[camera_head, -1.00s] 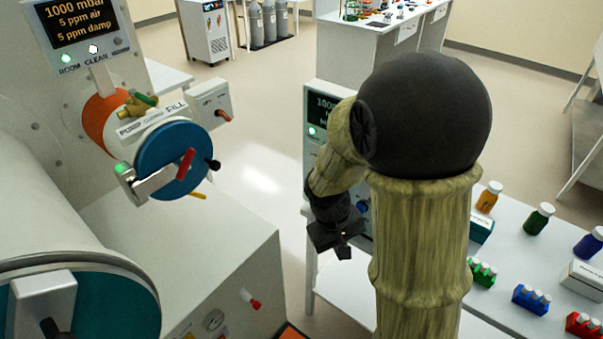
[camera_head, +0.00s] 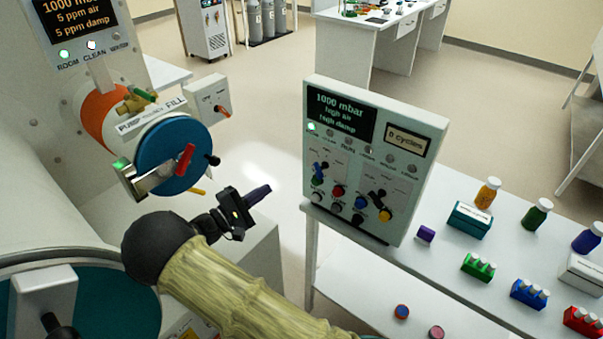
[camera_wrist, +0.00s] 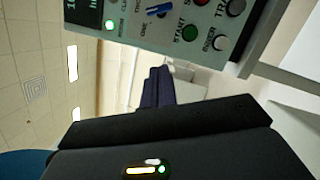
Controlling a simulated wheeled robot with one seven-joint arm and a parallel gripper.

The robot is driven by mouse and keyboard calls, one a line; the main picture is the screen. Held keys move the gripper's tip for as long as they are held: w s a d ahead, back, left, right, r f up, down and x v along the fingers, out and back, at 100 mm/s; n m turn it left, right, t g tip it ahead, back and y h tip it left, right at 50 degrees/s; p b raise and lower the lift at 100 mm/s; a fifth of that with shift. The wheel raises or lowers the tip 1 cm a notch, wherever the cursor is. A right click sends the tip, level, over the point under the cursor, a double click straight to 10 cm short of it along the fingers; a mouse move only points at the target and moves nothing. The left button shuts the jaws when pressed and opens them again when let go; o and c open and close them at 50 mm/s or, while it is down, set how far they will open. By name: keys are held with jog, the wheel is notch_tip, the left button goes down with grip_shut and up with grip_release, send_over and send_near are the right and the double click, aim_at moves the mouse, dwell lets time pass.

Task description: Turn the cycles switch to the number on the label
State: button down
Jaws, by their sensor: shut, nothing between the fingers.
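The control panel (camera_head: 345,190) stands upright on the bench, with a dark screen reading 1000 mbar, high air, high damp. A framed label (camera_head: 408,140) at its upper right reads "Cycles" after a digit that looks like 8 or 6. Below are a blue switch (camera_head: 320,172), a dark switch (camera_head: 378,197) and several round buttons; I cannot tell which switch is for cycles. The wrist view shows the panel (camera_wrist: 180,22) sideways, with a blue switch (camera_wrist: 159,9). My gripper (camera_head: 259,194) is shut and empty, left of the panel and apart from it. Its fingers show in the wrist view (camera_wrist: 158,88).
The glovebox port with a blue disc (camera_head: 172,155) and red handle is at the left. The white bench (camera_head: 455,275) at the right holds bottles (camera_head: 537,215) and coloured vial racks (camera_head: 529,293). Open floor lies behind the panel.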

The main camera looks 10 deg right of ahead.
aim_at(318, 171)
jog(key=shift+d, duration=0.15)
jog(key=w+d+r+p, duration=0.3)
jog(key=d+p, duration=0.2)
jog(key=d, duration=0.5)
jog(key=shift+d, duration=0.4)
jog(key=shift+s, duration=0.1)
